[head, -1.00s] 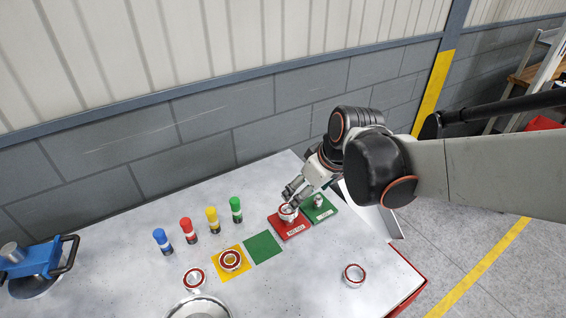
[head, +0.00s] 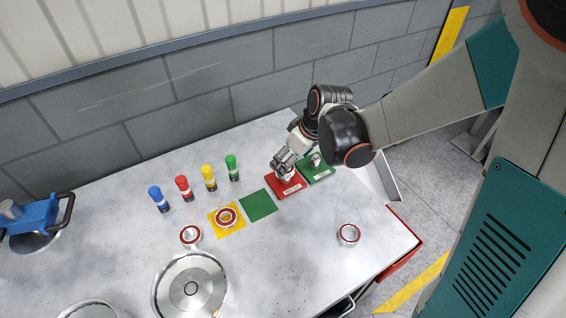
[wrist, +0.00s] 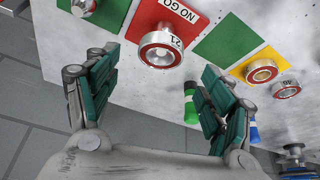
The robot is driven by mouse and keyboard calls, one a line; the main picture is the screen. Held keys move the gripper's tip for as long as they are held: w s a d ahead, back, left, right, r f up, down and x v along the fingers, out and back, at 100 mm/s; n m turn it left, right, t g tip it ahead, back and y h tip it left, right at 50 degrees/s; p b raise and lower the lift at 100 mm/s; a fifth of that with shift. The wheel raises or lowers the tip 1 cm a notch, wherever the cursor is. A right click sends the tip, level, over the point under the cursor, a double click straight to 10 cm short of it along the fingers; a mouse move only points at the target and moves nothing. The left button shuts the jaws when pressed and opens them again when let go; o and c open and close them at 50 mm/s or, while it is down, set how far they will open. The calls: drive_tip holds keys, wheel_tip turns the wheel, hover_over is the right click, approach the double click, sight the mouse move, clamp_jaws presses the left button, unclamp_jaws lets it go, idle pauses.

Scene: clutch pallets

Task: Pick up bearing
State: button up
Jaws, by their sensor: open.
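Several ring-shaped bearings are in view. One silver bearing with a red ring (wrist: 160,50) stands on the red NO GO pallet (wrist: 183,14), which also shows in the head view (head: 290,190). My gripper (wrist: 158,66) is open, and in the wrist view this bearing appears between its spread fingertips, with no contact visible. In the head view my gripper (head: 279,165) is right at this bearing and partly hides it. Another bearing (head: 227,217) lies on the yellow square, one (head: 190,235) is left of it, and one (head: 348,234) is alone at the right.
A green pallet (head: 322,174) with a small part on it adjoins the red one. An empty green square (head: 258,205) lies beside the yellow square (head: 213,223). Blue, red, yellow and green-capped bottles (head: 208,178) stand behind. Large metal discs (head: 175,270) lie in front. The wall is close behind.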

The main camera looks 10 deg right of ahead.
drive_tip(key=shift+b+x, duration=1)
drive_tip(key=shift+x, duration=1.75)
drive_tip(key=shift+s+d, duration=0.15)
drive_tip(key=shift+s, duration=0.05)
drive_tip(key=c, duration=1.4)
